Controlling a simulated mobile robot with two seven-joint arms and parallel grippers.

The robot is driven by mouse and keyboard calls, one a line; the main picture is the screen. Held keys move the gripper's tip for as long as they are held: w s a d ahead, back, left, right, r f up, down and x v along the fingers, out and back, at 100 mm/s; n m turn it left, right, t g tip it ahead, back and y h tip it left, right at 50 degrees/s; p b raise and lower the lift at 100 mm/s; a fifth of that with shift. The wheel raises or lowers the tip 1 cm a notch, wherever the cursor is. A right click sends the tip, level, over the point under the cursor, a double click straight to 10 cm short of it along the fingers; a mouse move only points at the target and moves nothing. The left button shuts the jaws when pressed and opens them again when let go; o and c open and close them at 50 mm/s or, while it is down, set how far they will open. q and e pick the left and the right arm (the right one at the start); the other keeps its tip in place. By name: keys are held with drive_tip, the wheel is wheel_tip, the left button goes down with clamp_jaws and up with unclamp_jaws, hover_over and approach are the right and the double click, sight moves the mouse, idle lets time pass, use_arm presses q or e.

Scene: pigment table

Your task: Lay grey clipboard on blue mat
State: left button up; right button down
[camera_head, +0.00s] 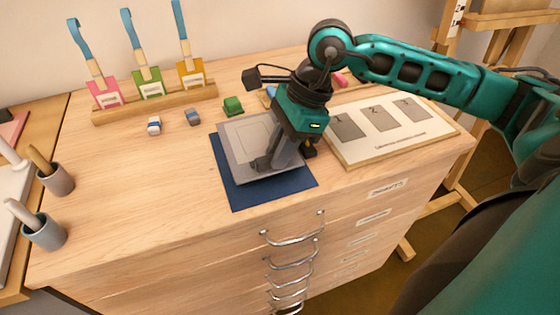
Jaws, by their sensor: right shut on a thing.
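The grey clipboard (242,137) is over the blue mat (249,195) near the front middle of the wooden cabinet top. It covers much of the mat, and a blue strip shows along the left and front. I cannot tell whether the clipboard touches the mat. My right gripper (276,164) is at the clipboard's right front part, pointing down, and is shut on it. The gripper hides the clipboard's right edge. My left gripper is not in view.
A white board with numbered grey squares (380,116) lies right of the mat. A wooden rack (158,102) with pink, green and yellow tagged tools stands behind. Small blocks, including a green one (233,105), lie behind the mat. Two mortars (45,232) stand at left.

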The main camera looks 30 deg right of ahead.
wheel_tip(320, 180, down, 3)
drive_tip(key=shift+f, duration=0.2)
drive_tip(key=shift+f+b, duration=0.2)
drive_tip(key=shift+b, duration=0.1)
drive_tip(key=c, duration=1.1)
unclamp_jaws()
drive_tip(key=shift+r, duration=0.1)
drive_tip(key=shift+r, duration=0.1)
drive_tip(key=shift+d+r+p, duration=0.1)
drive_tip(key=shift+r+p, duration=0.2)
drive_tip(key=v, duration=1.1)
drive_tip(key=shift+r, duration=0.25)
